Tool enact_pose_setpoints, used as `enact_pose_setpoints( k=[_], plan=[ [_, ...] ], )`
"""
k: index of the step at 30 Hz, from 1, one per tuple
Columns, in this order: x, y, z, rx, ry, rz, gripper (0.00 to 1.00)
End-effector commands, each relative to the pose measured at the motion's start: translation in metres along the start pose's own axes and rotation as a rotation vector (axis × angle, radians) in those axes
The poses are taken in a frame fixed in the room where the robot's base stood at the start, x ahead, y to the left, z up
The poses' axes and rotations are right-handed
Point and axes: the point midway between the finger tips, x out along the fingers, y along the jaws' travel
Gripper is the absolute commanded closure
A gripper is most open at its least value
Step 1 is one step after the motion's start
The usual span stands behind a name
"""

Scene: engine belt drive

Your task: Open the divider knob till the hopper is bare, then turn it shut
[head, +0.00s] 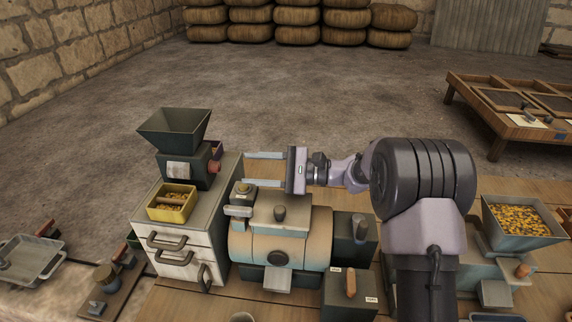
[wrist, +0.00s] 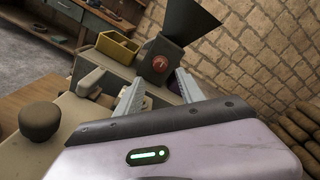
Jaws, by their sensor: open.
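The divider (head: 203,168) stands on a white cabinet, with a dark flared hopper (head: 174,131) on top. The visible inside of the hopper is dark; I see no grain there, but its bottom is hard to make out. The round red divider knob (head: 215,166) is on the right side of the body; it faces me in the wrist view (wrist: 160,63). My gripper (head: 247,169) is open and empty, to the right of the knob, fingers pointing at it. In the wrist view its two fingers (wrist: 160,78) spread below the knob, apart from it.
A yellow two-part box (head: 172,202) with grain sits before the divider. A tan drum machine (head: 279,240) stands below my gripper. Another hopper (head: 522,218) full of grain is at the right. A tray (head: 30,257) lies at the left.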

Motion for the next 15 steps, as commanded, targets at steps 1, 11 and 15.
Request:
enact_pose_setpoints(
  k=[1,11,15],
  plan=[
    [-0.014,-0.003,0.002,0.003,0.003,-0.003,0.54],
    [-0.090,-0.002,0.001,0.001,0.001,-0.002,0.54],
    [-0.102,0.000,0.000,0.002,0.000,-0.001,0.54]
  ],
)
